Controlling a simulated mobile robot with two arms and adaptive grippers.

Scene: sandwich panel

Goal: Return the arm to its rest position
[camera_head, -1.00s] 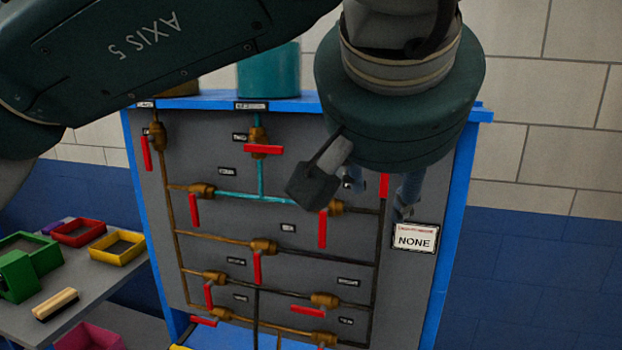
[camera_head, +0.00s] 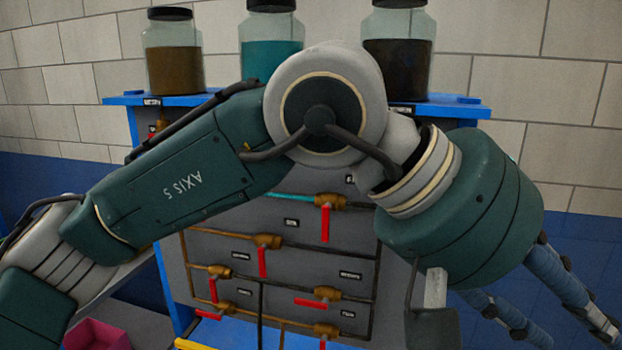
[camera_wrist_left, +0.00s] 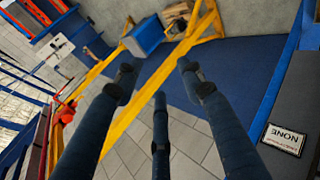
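My left arm (camera_head: 160,180) stretches across the front of the valve panel (camera_head: 340,245), covering its middle and upper part. My left gripper (camera_head: 562,326) hangs at the lower right, its blue fingers beyond the panel's right side. In the left wrist view the left gripper (camera_wrist_left: 157,78) has three fingers spread apart with nothing between them. The panel is grey with a blue frame, brass pipes and several red-handled valves, such as one at the middle right (camera_head: 325,222). My right gripper is in neither view.
Jars with brown (camera_head: 173,65), teal (camera_head: 271,50) and dark (camera_head: 398,65) contents stand on the blue shelf. A pink bin (camera_head: 97,335) is at the lower left.

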